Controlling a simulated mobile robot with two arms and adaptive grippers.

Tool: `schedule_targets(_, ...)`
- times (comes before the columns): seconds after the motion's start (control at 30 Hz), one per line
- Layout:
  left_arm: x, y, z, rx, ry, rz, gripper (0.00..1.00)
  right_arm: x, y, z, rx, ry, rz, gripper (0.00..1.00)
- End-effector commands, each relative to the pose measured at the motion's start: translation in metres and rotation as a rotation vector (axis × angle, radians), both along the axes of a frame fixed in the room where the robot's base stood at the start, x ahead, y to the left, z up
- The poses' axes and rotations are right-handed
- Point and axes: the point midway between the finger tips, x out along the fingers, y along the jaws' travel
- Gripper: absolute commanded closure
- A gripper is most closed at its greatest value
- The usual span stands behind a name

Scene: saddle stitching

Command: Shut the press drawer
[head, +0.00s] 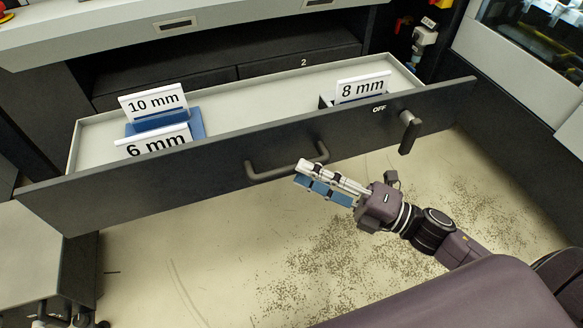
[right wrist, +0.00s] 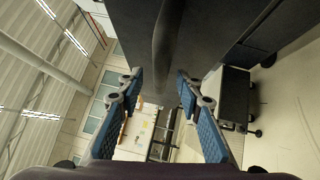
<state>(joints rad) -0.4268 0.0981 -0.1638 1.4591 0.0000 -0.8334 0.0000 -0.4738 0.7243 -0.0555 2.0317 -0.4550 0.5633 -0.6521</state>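The press drawer (head: 180,177) is pulled out, with its pale inside open to view. Its dark bar handle (head: 285,170) is on the middle of the front panel. The handle (right wrist: 166,40) runs down the middle of that view, ahead of the fingertips; the exact gap is unclear. My left gripper is not in view.
The drawer holds blocks with cards reading 10 mm (head: 155,102), 6 mm (head: 155,142) and 8 mm (head: 362,88). A dark knob (head: 409,130) marked OFF sticks out right of the handle. The speckled floor (head: 220,250) before the drawer is clear.

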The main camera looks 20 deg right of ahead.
Motion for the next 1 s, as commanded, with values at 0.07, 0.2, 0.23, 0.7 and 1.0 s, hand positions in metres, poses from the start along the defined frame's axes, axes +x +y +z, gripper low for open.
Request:
schedule_targets(0.07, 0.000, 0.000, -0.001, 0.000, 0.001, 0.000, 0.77, 0.008, 0.009, 0.003, 0.000, -0.004, 0.001, 0.67)
schedule_targets(0.2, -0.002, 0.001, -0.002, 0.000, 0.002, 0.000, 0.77, 0.019, 0.020, 0.004, 0.000, -0.001, -0.002, 0.67)
schedule_targets(0.23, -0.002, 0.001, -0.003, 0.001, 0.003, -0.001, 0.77, 0.021, 0.021, 0.005, 0.000, -0.001, -0.001, 0.67)
schedule_targets(0.7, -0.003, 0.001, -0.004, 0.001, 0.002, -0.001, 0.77, 0.027, 0.028, 0.005, 0.000, 0.003, -0.002, 0.69)
schedule_targets(1.0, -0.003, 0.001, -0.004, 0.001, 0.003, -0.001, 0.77, 0.026, 0.028, 0.005, 0.000, 0.002, -0.002, 1.00)
